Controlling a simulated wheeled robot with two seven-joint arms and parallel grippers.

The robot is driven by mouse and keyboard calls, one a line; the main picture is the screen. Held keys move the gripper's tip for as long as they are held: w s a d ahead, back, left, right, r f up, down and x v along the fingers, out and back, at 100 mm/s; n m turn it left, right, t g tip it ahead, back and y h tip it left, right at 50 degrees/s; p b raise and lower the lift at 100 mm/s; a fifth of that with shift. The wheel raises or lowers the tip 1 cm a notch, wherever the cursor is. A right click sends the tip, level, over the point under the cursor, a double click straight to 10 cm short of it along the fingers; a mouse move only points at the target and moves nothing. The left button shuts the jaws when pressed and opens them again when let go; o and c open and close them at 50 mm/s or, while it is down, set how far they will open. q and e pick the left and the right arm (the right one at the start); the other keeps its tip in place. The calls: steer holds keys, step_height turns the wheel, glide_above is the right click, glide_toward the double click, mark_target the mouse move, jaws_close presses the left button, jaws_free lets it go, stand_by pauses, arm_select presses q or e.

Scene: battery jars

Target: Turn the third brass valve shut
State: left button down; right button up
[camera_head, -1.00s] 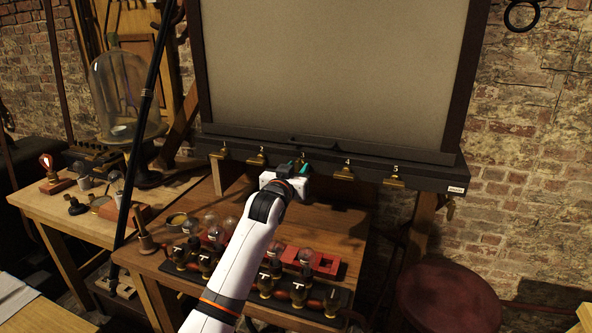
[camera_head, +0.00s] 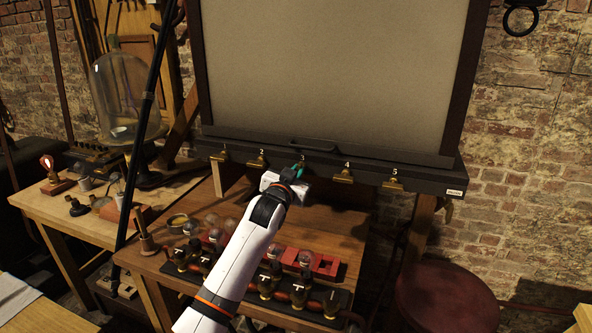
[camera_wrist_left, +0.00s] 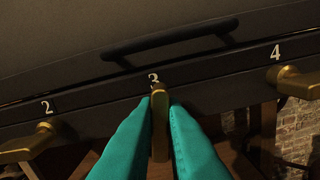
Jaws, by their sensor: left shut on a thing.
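A row of brass valves runs along the black rail under the grey panel, with numbers above them. The third brass valve (camera_wrist_left: 159,128) sits below the number 3 in the left wrist view, its handle edge-on between two teal fingertips. My left gripper (camera_head: 299,171) is at that valve in the head view and hides most of it. In the left wrist view the gripper (camera_wrist_left: 160,125) is shut on the handle. The second valve (camera_head: 258,161) and fourth valve (camera_head: 343,176) stand to either side, their handles lying crosswise. My right gripper is not in view.
A wooden bench (camera_head: 335,222) below holds glass bulbs (camera_head: 305,258), a red block (camera_head: 326,264) and a row of dark brass-fitted pieces (camera_head: 300,295). A glass jar (camera_head: 122,90) stands at left. A round red stool (camera_head: 445,298) is at right.

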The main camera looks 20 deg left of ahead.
arm_select(q)
steer(key=shift+d+f+m+p, duration=0.15)
steer(key=shift+m+p, duration=1.15)
steer(key=shift+m, duration=2.5)
steer(key=shift+d+f+m+p, duration=0.1)
steer(key=shift+m+p, duration=1.2)
steer(key=shift+m, duration=2.5)
steer(key=c, duration=1.5)
jaws_free()
